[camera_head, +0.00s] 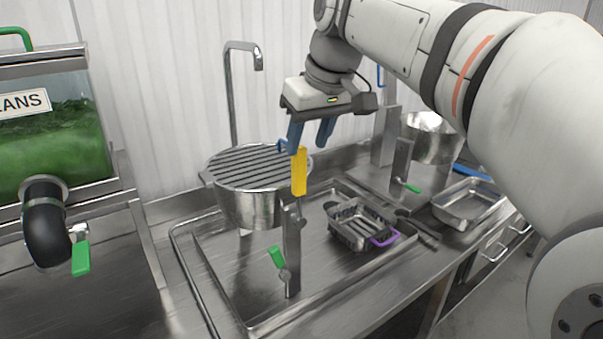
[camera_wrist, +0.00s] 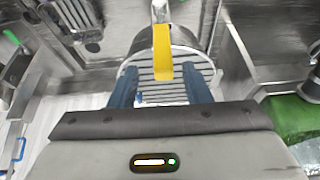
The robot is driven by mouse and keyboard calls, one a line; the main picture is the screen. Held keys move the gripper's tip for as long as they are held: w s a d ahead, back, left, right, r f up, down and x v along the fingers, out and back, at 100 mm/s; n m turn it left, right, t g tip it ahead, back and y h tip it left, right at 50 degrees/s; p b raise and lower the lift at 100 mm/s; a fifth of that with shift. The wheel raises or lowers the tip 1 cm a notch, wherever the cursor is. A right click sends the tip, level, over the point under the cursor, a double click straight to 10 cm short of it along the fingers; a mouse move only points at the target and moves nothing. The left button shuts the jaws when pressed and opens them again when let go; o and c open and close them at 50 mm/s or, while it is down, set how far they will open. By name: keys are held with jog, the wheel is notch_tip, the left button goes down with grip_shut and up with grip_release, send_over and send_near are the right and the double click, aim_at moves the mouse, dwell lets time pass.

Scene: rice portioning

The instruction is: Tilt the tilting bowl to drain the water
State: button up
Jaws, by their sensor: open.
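The tilting bowl (camera_head: 243,208) is a round steel bowl with a slatted metal lid (camera_head: 255,166). It looks upright, at the back left of the sink tray. A yellow handle (camera_head: 299,172) stands up at its right side, by a steel post (camera_head: 291,250). In the wrist view the slatted lid (camera_wrist: 175,92) and the yellow handle (camera_wrist: 163,52) show between and beyond my fingers. My gripper (camera_head: 310,140) is open, with blue fingers pointing down, close to the handle's top. I cannot tell whether a finger touches it. The water is not visible.
A steel basket with a purple handle (camera_head: 384,239) sits in the sink tray (camera_head: 225,285), right of the post. A tap (camera_head: 244,55) rises behind the bowl. A steel pan (camera_head: 468,203) lies right. A green-filled tank (camera_head: 60,140) with a black outlet pipe stands left.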

aim_at(297, 166)
jog(key=shift+w+a+r, duration=0.1)
jog(key=shift+a, duration=0.1)
jog(key=shift+w+a+f, duration=0.1)
jog(key=shift+f, duration=0.1)
jog(key=x, duration=0.7)
jog(key=shift+w, duration=0.1)
jog(key=shift+c, duration=0.2)
grip_shut()
